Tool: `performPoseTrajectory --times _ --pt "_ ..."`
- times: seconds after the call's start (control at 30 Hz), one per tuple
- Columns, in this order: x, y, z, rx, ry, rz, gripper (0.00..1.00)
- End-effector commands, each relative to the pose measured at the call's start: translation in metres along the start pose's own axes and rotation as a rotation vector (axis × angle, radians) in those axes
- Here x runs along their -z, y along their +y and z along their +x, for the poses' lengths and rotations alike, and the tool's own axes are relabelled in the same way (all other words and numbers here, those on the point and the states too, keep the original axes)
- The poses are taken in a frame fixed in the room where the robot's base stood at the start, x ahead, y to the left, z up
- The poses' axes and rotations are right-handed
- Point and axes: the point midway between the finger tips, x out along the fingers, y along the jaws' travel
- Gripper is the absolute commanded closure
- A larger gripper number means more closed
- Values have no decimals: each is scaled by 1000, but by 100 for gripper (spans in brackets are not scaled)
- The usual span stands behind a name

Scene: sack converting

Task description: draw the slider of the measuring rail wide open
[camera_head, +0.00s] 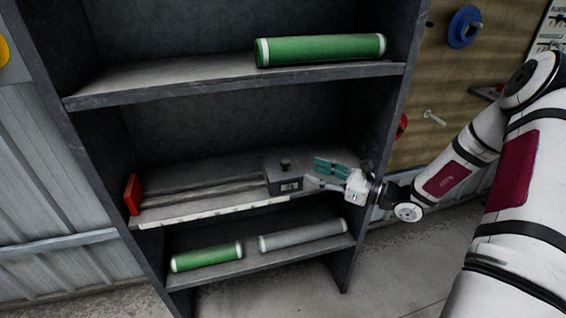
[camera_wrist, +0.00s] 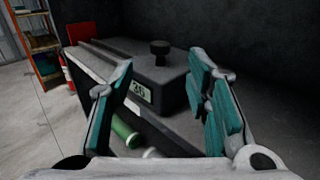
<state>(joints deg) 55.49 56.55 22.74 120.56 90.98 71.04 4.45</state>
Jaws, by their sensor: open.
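The measuring rail (camera_head: 205,192) lies along the middle shelf, with a red end block (camera_head: 132,194) at its left end and a pale scale strip along its front. Its slider (camera_head: 284,175) is a dark grey box with a knob on top and a small display, near the rail's right end. In the wrist view the slider (camera_wrist: 171,82) shows its black knob (camera_wrist: 160,52) and display. My gripper (camera_head: 326,174) is just right of the slider. In the wrist view my gripper (camera_wrist: 168,108) is open, its teal-padded fingers apart with the slider showing between them. Contact cannot be told.
A green roll (camera_head: 320,50) lies on the shelf above. A green roll (camera_head: 207,256) and a grey roll (camera_head: 302,236) lie on the shelf below. The shelf unit's right upright (camera_head: 384,130) stands close to my arm.

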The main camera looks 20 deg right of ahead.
Motion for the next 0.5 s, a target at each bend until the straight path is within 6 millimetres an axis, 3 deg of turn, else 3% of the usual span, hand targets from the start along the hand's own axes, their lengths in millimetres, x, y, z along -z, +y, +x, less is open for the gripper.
performPoseTrajectory --times 0.3,0.5 --pt "0 1 64 -4 -2 0 56" --pt "0 1 92 -3 -1 -1 56"
